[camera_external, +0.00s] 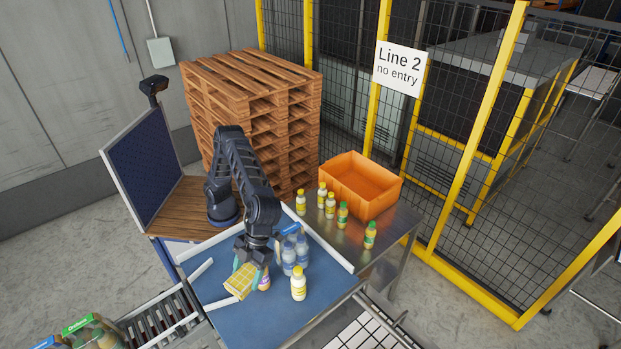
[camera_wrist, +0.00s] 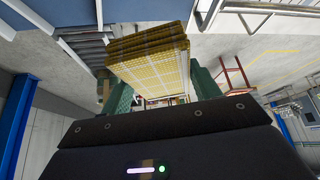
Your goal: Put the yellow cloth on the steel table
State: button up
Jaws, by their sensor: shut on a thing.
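The yellow cloth (camera_external: 241,281) is a folded, checked pad. My gripper (camera_external: 248,268) is shut on it and holds it above the blue surface (camera_external: 305,310), near that surface's left side. In the wrist view the cloth (camera_wrist: 150,58) sits between the two green fingers of my gripper (camera_wrist: 160,95). The steel table (camera_external: 348,238) is the shiny grey top to the right of the blue surface, past a white rail. Its near-left part is partly hidden by bottles and the rail.
An orange crate (camera_external: 361,184) and several yellow- and green-capped bottles stand on the steel table. Clear wrapped bottles (camera_external: 294,252) and a yellow-capped bottle (camera_external: 298,284) stand on the blue surface beside my gripper. A yellow fence (camera_external: 470,140) stands behind. Bare steel shows between the bottles.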

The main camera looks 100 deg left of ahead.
jog(key=w+a+n+t, duration=0.2)
jog(key=w+a+n, duration=0.2)
jog(key=w+a, duration=0.5)
jog(key=w+a+n+t, duration=0.25)
jog(key=w+a, duration=0.45)
jog(key=a, duration=0.5)
jog(key=w+a+n+t+y, duration=0.1)
jog(key=w+a+n, duration=0.3)
jog(key=a, duration=1)
jog(key=w+a+n+t, duration=0.2)
jog(key=w+a+n, duration=0.2)
jog(key=a, duration=1)
jog(key=shift+n, duration=0.25)
jog(key=f, duration=4.2)
jog(key=shift+s+a+f, duration=0.2)
jog(key=shift+a+f, duration=0.05)
jog(key=shift+f, duration=0.15)
jog(key=o, duration=1)
jog(key=shift+c, duration=0.2)
